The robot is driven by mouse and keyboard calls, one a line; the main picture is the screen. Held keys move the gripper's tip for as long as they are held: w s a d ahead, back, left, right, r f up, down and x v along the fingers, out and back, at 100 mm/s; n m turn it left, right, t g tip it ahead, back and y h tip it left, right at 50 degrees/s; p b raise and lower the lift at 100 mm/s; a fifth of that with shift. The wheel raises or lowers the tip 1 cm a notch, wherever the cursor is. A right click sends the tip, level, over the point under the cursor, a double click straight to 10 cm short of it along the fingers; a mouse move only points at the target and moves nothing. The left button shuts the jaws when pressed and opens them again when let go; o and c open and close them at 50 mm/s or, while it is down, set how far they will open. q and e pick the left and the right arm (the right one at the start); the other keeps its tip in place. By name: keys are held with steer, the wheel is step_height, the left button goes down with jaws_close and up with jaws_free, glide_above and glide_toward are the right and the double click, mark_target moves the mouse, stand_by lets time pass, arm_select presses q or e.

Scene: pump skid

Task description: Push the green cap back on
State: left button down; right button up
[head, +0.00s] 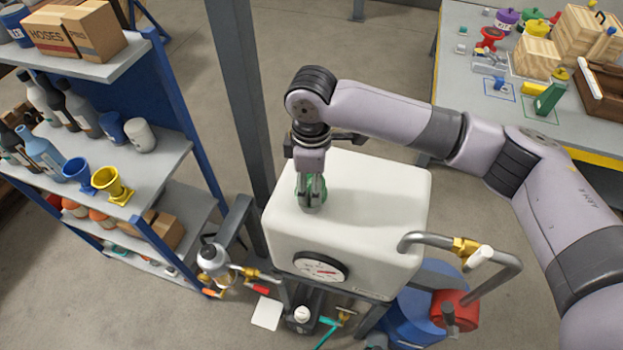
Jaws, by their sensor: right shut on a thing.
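The green cap (300,188) shows on the top of the white tank (375,205), toward its left side. My right gripper (311,204) points down over the cap and is shut on it, its fingers covering much of it. I cannot tell whether the cap is seated on an opening or held just above the tank top. The opening itself is hidden by the cap and fingers. My left gripper is out of view.
A round gauge (321,266) and a bent metal pipe (460,243) are on the tank's front. A grey post (243,100) stands close behind left. A shelf (150,165) with bottles and funnels is at left. A cluttered workbench (455,85) is at upper right.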

steer(key=shift+f, duration=0.8)
steer(key=o, duration=1.4)
steer(key=shift+c, duration=0.2)
steer(key=shift+r, duration=0.1)
step_height(320, 180, up, 12)
steer(key=shift+f, duration=0.1)
steer(key=shift+s, duration=0.1)
